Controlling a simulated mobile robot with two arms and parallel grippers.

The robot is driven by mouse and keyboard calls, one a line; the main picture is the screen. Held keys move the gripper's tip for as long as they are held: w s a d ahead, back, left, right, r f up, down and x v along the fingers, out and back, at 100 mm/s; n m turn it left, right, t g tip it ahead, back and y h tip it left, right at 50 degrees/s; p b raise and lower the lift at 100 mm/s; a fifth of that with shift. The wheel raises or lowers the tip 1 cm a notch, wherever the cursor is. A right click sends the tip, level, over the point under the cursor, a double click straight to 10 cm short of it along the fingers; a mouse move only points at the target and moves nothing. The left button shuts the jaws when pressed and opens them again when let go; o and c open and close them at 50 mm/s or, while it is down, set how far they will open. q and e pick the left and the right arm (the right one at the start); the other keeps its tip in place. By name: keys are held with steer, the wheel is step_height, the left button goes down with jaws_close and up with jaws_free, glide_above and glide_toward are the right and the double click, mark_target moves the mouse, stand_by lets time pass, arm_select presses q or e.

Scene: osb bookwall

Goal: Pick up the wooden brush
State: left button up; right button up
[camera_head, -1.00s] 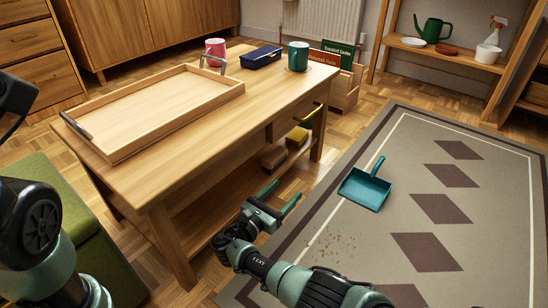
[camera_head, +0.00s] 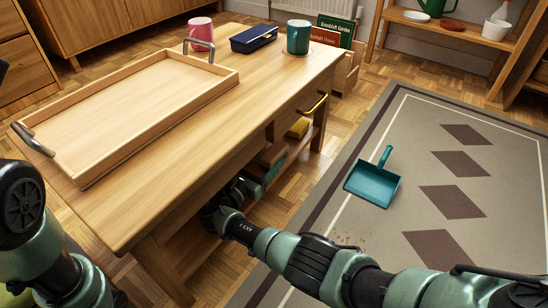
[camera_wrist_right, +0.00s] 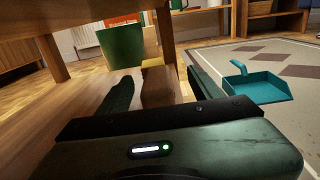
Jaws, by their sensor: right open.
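The wooden brush (camera_head: 272,154) appears to be the brown block-like thing on the low shelf under the wooden table, beside a yellow item (camera_head: 299,127). Its far side is hidden, and I cannot make out bristles. My right gripper (camera_head: 257,176) reaches under the table top at the shelf, just in front of the brush. In the right wrist view the brush (camera_wrist_right: 157,88) lies between the two open fingers (camera_wrist_right: 160,76), with no clear contact seen. My left gripper is out of view; only part of that arm shows at the left.
The table top (camera_head: 255,80) overhangs my right gripper, with a table leg (camera_head: 320,125) beyond. A tray (camera_head: 82,180), pink mug (camera_head: 201,32), blue box (camera_head: 254,38) and teal mug (camera_head: 298,38) stand on top. A teal dustpan (camera_head: 373,186) lies on the rug (camera_head: 330,215).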

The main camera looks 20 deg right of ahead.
mark_target(273, 152)
steer(key=shift+w+d+f+b, duration=0.15)
steer(key=shift+w+f+b, duration=0.1)
steer(key=shift+b, duration=0.1)
steer(key=b+x, duration=0.3)
steer(key=x, duration=0.1)
steer(key=shift+w+f+b, duration=0.2)
steer(key=shift+f+b, duration=0.15)
steer(key=shift+b, duration=0.05)
steer(key=shift+w+r, duration=0.1)
steer(key=shift+r, duration=0.05)
jaws_close()
